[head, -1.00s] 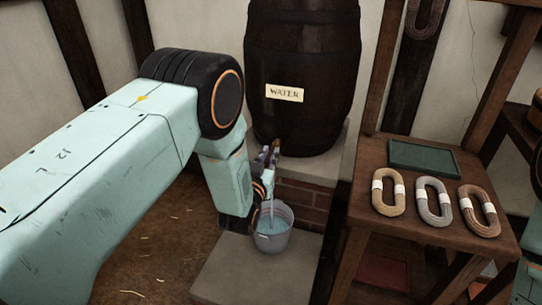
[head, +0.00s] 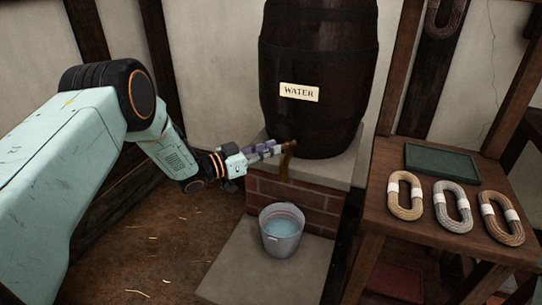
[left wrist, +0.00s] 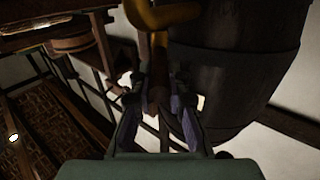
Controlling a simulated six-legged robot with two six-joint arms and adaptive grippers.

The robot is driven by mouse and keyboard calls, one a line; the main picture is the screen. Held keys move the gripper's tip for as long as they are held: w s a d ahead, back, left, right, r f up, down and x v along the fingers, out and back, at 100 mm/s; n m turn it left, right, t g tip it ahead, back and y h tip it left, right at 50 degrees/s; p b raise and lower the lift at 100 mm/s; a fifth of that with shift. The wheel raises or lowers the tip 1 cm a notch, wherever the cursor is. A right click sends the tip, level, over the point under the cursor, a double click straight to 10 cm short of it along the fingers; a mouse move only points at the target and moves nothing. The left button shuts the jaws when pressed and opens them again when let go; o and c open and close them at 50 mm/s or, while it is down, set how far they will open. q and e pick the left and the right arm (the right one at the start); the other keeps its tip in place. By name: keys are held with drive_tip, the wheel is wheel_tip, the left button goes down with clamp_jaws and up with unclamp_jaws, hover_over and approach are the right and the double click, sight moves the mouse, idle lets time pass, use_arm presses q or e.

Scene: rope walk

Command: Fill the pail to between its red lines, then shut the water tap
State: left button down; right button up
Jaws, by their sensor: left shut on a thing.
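The grey pail (head: 283,243) stands upright on a stone slab below the brass tap (head: 284,172). Pale blue water (head: 284,228) is in it, and a reddish line shows on the inner wall above the water; I cannot make out a second line. No stream shows between spout and pail. My left gripper (head: 274,149) comes from the left and is shut on the tap's handle (head: 290,144). In the left wrist view its fingers (left wrist: 157,88) close around the handle, with the curved brass spout (left wrist: 163,15) beyond. My right gripper is not in view.
The dark barrel (head: 318,60) labelled WATER stands on a brick plinth (head: 322,205) behind the pail. A wooden stand (head: 395,160) at right bears several rope coils (head: 453,205) and a green tray (head: 441,161).

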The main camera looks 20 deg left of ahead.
use_arm(q)
drive_tip(key=shift+w+a+m+g+h+b, duration=0.15)
drive_tip(key=shift+m+g+h+b, duration=0.2)
drive_tip(key=shift+g+h, duration=0.1)
drive_tip(key=shift+w+a+m+g+h+b, duration=0.15)
drive_tip(key=shift+m+g+h+b, duration=0.2)
drive_tip(key=shift+g+h, duration=0.1)
drive_tip(key=c, duration=1.3)
unclamp_jaws()
drive_tip(key=shift+w, duration=0.1)
drive_tip(key=shift+a, duration=0.1)
drive_tip(key=v, duration=1.2)
